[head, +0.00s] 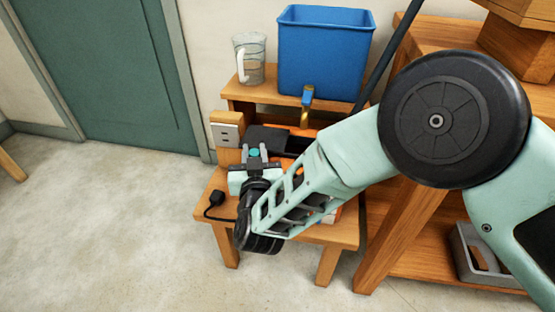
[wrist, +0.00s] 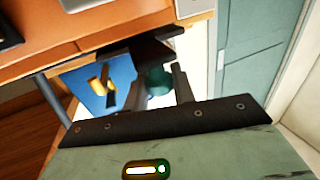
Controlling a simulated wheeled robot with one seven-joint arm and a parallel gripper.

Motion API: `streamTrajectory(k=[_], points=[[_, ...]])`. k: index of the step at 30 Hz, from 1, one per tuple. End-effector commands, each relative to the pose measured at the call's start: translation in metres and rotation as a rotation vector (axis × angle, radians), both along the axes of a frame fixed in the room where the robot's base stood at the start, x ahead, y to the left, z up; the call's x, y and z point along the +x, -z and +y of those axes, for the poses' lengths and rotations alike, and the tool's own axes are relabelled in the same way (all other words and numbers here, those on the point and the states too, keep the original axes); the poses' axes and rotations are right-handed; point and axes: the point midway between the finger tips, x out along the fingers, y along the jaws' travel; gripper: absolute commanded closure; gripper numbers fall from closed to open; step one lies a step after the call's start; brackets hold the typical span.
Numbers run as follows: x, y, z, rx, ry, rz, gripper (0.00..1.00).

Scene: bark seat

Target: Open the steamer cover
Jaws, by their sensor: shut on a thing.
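The steamer appears to be the orange and black box (head: 293,143) on the low wooden bench, largely hidden behind my arm. Its dark cover (head: 268,136) shows at the upper left of the box, and I cannot tell how far it is raised. A small teal knob (head: 254,153) sits between my fingers; it also shows in the wrist view (wrist: 157,82). My gripper (head: 253,158) is shut on this knob, with one finger on each side in the wrist view (wrist: 158,88).
A blue tub (head: 325,55) with a brass tap (head: 306,105) stands on the raised shelf behind, beside a clear jug (head: 249,60). A wall socket box (head: 227,132) is left of the steamer. A black plug (head: 216,198) lies on the bench (head: 335,232).

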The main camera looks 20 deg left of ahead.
Motion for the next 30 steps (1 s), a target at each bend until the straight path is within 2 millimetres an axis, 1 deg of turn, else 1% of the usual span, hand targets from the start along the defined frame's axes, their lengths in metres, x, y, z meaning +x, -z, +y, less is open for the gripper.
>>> streamTrajectory(k=[1,3,10,11,12,13,23,26,30], points=[[-0.001,0.001,0.004,0.001,0.000,0.000,1.00],[-0.002,0.000,0.006,0.000,0.000,0.000,1.00],[-0.002,0.000,0.006,-0.001,0.000,0.002,1.00],[-0.002,0.000,0.005,-0.001,0.000,0.002,0.72],[-0.002,0.000,0.005,-0.001,0.000,0.002,0.61],[-0.002,0.000,0.005,-0.001,0.000,0.002,0.53],[-0.003,0.000,0.004,-0.001,0.000,0.001,0.53],[-0.011,0.000,0.000,-0.002,-0.002,0.003,0.53],[-0.032,-0.001,-0.012,-0.004,-0.003,0.002,0.53]])
